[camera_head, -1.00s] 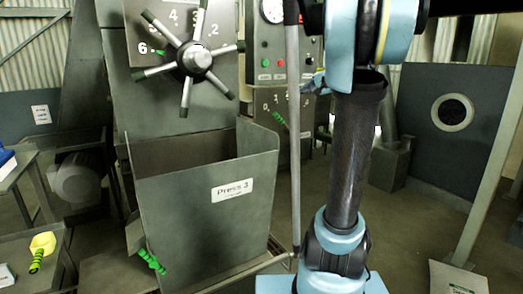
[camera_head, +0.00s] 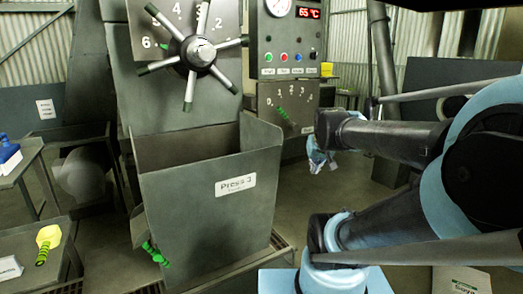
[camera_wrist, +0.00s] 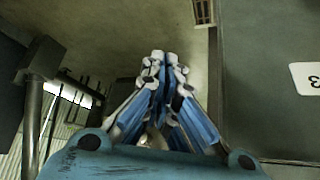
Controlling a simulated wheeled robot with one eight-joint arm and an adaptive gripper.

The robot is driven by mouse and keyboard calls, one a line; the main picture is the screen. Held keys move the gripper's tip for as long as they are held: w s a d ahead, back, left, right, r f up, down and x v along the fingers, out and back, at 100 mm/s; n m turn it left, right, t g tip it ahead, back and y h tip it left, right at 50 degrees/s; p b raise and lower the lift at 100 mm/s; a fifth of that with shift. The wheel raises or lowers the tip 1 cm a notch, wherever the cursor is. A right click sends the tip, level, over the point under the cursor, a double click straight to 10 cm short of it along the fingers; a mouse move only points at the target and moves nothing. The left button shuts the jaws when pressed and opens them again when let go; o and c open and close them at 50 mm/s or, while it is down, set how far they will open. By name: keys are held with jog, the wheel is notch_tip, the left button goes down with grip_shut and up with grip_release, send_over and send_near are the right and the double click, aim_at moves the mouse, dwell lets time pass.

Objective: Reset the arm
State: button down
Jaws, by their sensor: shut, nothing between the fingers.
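My gripper (camera_head: 318,160) hangs in front of the space to the right of the press hopper, below the folded black and light-blue arm. In the wrist view my gripper (camera_wrist: 164,58) shows its blue and white fingers drawn together, with nothing held between them. My arm comes in from the right side of the head view, its links bent and lying nearly level. The gripper is small in the head view and appears clear of the machine.
The press hopper (camera_head: 160,190) labelled Press 3 stands left of the gripper. Above it are a spoked handwheel (camera_head: 198,53) and a control panel (camera_head: 286,40) reading 65 °C. Tables with a yellow-headed green-handled tool (camera_head: 46,243) stand at left. Floor shows between hopper and arm.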

jog(key=s+f+g, duration=0.4)
jog(key=s+f, duration=0.6)
jog(key=s, duration=0.5)
jog(key=shift+f+g, duration=0.35)
jog(key=shift+g, duration=0.05)
jog(key=shift+w, duration=0.1)
jog(key=shift+w+a+f, duration=0.1)
jog(key=shift+w+f, duration=0.1)
jog(key=shift+w, duration=0.2)
dwell(0.9)
